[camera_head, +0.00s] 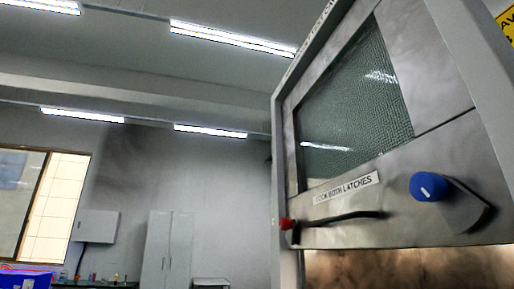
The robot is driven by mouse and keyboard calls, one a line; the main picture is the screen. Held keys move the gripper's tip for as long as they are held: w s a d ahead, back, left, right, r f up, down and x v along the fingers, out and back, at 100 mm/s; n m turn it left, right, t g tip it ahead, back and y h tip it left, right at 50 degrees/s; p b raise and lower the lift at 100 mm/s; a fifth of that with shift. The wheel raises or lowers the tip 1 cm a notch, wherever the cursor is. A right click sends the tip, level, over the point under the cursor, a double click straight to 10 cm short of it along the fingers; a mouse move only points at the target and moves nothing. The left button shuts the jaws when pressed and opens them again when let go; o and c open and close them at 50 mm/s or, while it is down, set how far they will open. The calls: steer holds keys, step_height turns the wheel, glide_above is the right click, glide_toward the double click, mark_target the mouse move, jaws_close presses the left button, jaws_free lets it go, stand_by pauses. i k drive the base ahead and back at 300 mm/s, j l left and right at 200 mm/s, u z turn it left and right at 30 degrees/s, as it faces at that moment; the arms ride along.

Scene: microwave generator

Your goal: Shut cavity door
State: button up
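The cavity door (445,125) is a brushed metal panel with a meshed glass window (355,100), seen from below at the right. A pale grey frame (277,150) borders it. A label on it reads "LOCK BOTH LATCHES" (346,189). A dark bar latch (345,217) with a red tip (287,224) lies along its lower part. A blue knob (428,187) with a white mark sits to the right, beside a dark curved piece. I cannot tell from this angle how far the door stands open. My gripper is not in view.
A brownish metal surface (410,268) lies below the door. Far behind at the left are a window (55,205), grey cabinets (167,250), a bench with small bottles, and a blue box (25,278). A yellow sign (508,22) shows at the top right.

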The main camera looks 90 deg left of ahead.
mark_target(371, 206)
steer(key=j+u, duration=0.15)
steer(key=u, duration=2.2)
